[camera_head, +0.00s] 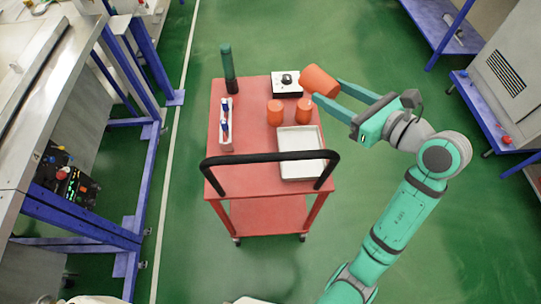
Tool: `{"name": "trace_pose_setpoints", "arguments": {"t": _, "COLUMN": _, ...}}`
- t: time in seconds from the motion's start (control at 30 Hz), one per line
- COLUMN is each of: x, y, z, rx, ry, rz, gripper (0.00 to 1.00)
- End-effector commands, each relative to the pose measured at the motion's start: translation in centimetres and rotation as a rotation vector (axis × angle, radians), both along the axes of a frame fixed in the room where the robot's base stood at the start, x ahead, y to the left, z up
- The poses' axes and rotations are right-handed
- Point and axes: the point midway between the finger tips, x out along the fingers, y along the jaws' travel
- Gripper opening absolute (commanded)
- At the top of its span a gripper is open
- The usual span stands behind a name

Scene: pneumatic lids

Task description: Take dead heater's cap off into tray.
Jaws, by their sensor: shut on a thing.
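My gripper (327,90) is shut on an orange cylinder (319,79), held tilted at the right edge of the red cart, near its back corner. I cannot tell whether this cylinder is a cap. Two more orange cylinders stand upright on the cart, a left one (274,113) and a right one (304,111). The right one is just below the lower finger, and its gap to the finger is unclear. A white tray (285,170) lies at the front right of the cart and looks empty. No mark shows which thing is the dead heater.
The red cart (254,137) also carries a white box with a black knob (286,83), a dark green cylinder (229,70) and a white rack with blue and red items (225,128). A black handle (270,157) crosses the cart's front. Green floor surrounds it.

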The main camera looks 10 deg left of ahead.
Motion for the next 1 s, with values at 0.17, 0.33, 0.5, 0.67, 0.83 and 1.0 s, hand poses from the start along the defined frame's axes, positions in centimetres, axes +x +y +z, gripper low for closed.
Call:
{"name": "trace_pose_setpoints", "arguments": {"t": 0.17, "x": 0.0, "y": 0.1, "z": -1.3, "rx": 0.001, "ry": 0.001, "rz": 0.002, "gripper": 0.25}}
{"name": "trace_pose_setpoints", "arguments": {"t": 0.33, "x": 0.0, "y": 0.1, "z": -1.8, "rx": 0.0, "ry": 0.0, "rz": 0.003, "gripper": 0.25}}
{"name": "trace_pose_setpoints", "arguments": {"t": 0.5, "x": 0.0, "y": 0.2, "z": -1.8, "rx": -0.001, "ry": -0.001, "rz": 0.004, "gripper": 0.25}}
{"name": "trace_pose_setpoints", "arguments": {"t": 0.67, "x": 0.0, "y": 0.2, "z": -1.8, "rx": -0.001, "ry": -0.001, "rz": 0.004, "gripper": 0.7}}
{"name": "trace_pose_setpoints", "arguments": {"t": 0.83, "x": 0.0, "y": 0.0, "z": -1.8, "rx": 0.0, "ry": -0.001, "rz": 0.001, "gripper": 0.7}}
{"name": "trace_pose_setpoints", "arguments": {"t": 1.0, "x": -0.1, "y": 0.0, "z": -1.7, "rx": 0.0, "ry": 0.0, "rz": 0.003, "gripper": 0.7}}
